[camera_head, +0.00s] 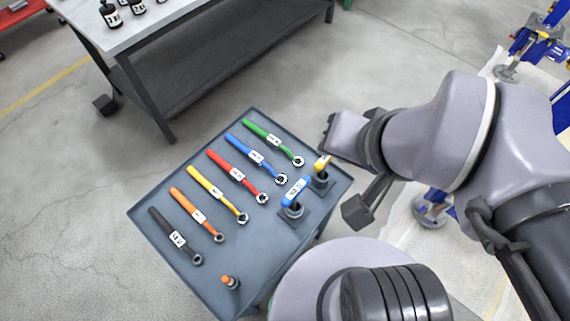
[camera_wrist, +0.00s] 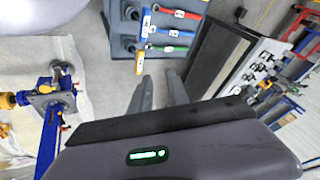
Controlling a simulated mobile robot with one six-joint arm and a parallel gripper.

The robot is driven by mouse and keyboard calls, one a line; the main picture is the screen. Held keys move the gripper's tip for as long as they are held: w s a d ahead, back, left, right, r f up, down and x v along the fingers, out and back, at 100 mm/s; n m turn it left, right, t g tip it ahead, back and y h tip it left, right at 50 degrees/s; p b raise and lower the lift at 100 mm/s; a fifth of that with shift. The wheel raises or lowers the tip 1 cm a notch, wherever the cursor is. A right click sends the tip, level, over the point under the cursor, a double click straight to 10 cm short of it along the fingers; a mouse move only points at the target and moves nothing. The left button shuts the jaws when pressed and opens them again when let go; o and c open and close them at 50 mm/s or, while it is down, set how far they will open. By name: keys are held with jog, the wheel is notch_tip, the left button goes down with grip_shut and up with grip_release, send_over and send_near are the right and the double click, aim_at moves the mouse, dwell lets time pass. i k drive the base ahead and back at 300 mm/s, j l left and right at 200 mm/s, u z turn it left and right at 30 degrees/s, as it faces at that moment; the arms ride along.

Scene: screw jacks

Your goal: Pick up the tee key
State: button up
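Two tee-shaped keys stand upright in dark square holders at the right side of a grey tray (camera_head: 215,262). One has a blue bar with a white label, the blue tee key (camera_head: 297,190). The other, the yellow tee key (camera_head: 322,164), is partly hidden beside my arm. I cannot tell which one the task means. In the wrist view, a blue labelled handle (camera_wrist: 145,23) shows near the tray's edge, beyond my fingertips. My gripper (camera_wrist: 162,82) is open and empty, with a gap between its two fingers. In the head view my arm is right of the tray.
Several labelled wrenches lie in a row on the tray, including a green one (camera_head: 268,139) and a black one (camera_head: 172,232). A small orange-topped peg (camera_head: 231,281) stands at the tray's front corner. A workbench (camera_head: 150,30) stands behind. Blue screw jacks (camera_head: 540,42) stand at right.

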aim_at(321, 165)
jog(key=l+u, duration=0.3)
jog(key=u, duration=0.2)
jog(key=l+u, duration=0.65)
jog(key=u, duration=0.3)
